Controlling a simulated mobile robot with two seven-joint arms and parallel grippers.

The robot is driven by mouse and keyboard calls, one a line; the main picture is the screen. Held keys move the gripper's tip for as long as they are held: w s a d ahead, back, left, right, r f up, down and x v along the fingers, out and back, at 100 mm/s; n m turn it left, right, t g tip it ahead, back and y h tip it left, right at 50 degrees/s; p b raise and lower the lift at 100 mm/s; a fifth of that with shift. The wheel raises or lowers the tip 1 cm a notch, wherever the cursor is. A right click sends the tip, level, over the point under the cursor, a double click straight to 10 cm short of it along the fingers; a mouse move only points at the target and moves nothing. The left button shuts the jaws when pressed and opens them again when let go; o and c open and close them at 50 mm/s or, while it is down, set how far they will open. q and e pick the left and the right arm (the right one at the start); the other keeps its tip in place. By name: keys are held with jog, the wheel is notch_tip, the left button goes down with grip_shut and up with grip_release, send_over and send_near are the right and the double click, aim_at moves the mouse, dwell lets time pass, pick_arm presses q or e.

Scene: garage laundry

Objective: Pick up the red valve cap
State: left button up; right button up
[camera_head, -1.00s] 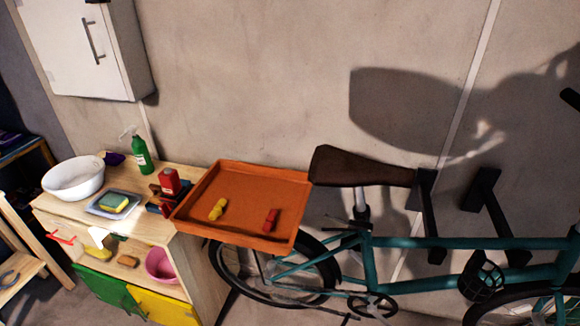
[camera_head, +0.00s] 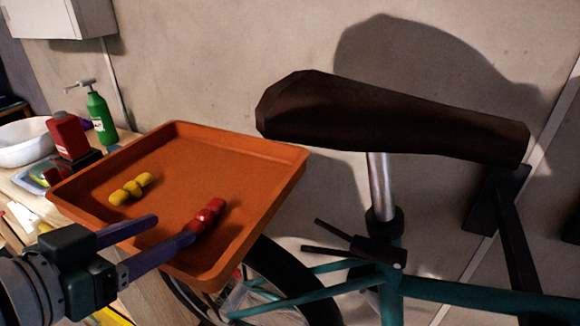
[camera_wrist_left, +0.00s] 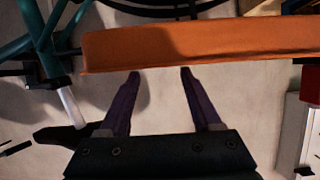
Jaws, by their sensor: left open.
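The red valve cap (camera_head: 207,214) lies in the orange tray (camera_head: 285,151), near its right side. A yellow cap-like piece (camera_head: 130,188) lies in the tray to its left. My left gripper (camera_head: 174,228) comes in from the lower left with its two purple fingers apart and nothing between them. In the head view one fingertip overlaps the near end of the red cap; I cannot tell whether they touch. In the left wrist view the open fingers (camera_wrist_left: 160,73) point at the orange tray's side (camera_wrist_left: 200,45), and the red cap is hidden. My right gripper is not in view.
A bicycle with a brown saddle (camera_head: 390,115) and teal frame stands right of the tray. A red bottle (camera_head: 67,135), a green pump bottle (camera_head: 100,108) and a white bowl (camera_head: 25,142) stand on the wooden cabinet at left. The tray's raised rim surrounds the pieces.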

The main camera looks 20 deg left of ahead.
aim_at(196, 221)
pick_arm(q)
jog(key=x, duration=0.3)
jog(key=b+x, duration=0.1)
jog(key=x, duration=0.3)
jog(key=shift+w+d+f, duration=0.15)
jog(key=shift+d+f, duration=0.1)
jog(key=shift+f, duration=0.05)
jog(key=shift+c, duration=0.2)
grip_shut()
